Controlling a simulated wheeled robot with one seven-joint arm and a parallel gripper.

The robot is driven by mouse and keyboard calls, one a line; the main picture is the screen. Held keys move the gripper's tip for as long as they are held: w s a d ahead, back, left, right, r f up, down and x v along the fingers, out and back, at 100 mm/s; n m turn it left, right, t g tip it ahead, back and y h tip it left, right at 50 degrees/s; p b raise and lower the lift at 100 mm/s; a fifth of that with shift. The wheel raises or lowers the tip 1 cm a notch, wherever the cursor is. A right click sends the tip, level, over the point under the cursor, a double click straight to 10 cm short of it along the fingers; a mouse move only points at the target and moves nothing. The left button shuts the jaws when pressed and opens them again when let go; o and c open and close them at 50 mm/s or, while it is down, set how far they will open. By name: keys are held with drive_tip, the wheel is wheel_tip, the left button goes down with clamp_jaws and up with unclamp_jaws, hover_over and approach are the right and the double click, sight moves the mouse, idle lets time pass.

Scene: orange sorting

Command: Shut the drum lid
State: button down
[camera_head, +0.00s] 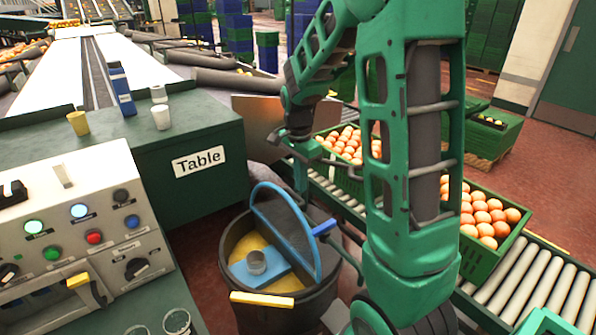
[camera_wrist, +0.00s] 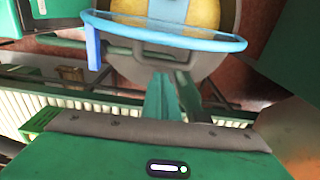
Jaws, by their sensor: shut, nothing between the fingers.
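The drum (camera_head: 235,310) is a dark round tub on the floor at the bottom centre of the head view, with yellow contents. Its lid (camera_head: 285,232) is a grey half-disc with a blue rim, standing steeply raised, so the drum is open. A blue handle (camera_head: 325,228) sticks out at the lid's right side. The lid's blue rim (camera_wrist: 165,35) crosses the top of the wrist view, with the blue handle (camera_wrist: 93,48) at left. My gripper (camera_head: 301,190) points down just behind the lid, shut and empty. Its green fingers (camera_wrist: 164,98) appear below the rim; contact is unclear.
A green table (camera_head: 220,130) and a control panel (camera_head: 80,230) are at left. Orange crates (camera_head: 485,254) on a roller conveyor (camera_head: 520,275) are close at right.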

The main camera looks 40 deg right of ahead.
drive_tip(key=shift+d+f, duration=0.1)
drive_tip(key=shift+f, duration=1.1)
